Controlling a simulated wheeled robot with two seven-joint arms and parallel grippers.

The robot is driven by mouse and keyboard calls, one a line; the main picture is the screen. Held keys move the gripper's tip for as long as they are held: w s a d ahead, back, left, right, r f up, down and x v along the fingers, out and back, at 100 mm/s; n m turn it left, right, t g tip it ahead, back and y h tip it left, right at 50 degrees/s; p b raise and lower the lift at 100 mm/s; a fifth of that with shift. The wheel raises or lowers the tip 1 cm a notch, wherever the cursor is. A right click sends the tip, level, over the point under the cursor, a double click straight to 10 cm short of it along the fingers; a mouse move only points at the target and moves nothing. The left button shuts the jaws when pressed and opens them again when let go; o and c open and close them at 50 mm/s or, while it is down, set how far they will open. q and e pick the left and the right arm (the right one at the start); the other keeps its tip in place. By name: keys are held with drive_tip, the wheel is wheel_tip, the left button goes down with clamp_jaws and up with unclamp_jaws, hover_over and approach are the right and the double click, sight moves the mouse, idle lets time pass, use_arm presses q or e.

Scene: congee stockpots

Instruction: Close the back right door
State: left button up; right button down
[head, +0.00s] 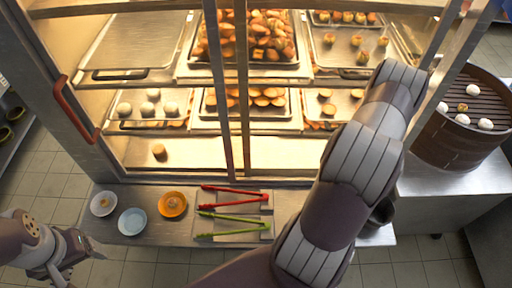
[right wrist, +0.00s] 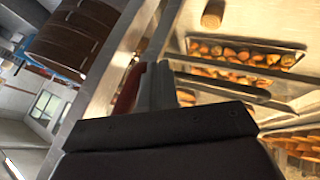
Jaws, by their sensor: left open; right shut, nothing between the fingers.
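The heated display case (head: 165,175) fills the middle of the head view, with glass doors in metal frames. Two upright frame bars stand close together near its middle. A red handle (head: 75,108) is on the left door. My right arm crosses the right side of the case and hides part of the right door. In the right wrist view a red handle (right wrist: 128,90) is beside my right gripper (right wrist: 158,85), which is shut and empty; whether they touch I cannot tell. My left gripper (head: 75,255) is open and empty at the lower left, apart from the case.
On the front ledge are a white bowl (head: 103,204), a blue bowl (head: 132,221), an orange bowl (head: 172,204), red tongs (head: 235,193) and green tongs (head: 232,218). A round brown steamer (head: 450,140) stands right of the case.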

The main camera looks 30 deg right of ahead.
drive_tip(key=s+d+b, duration=0.2)
drive_tip(key=s+d, duration=0.1)
drive_tip(key=d, duration=0.2)
drive_tip(key=shift+s, duration=0.15)
drive_tip(key=shift+d+r, duration=0.15)
drive_tip(key=shift+r, duration=0.05)
idle(0.3)
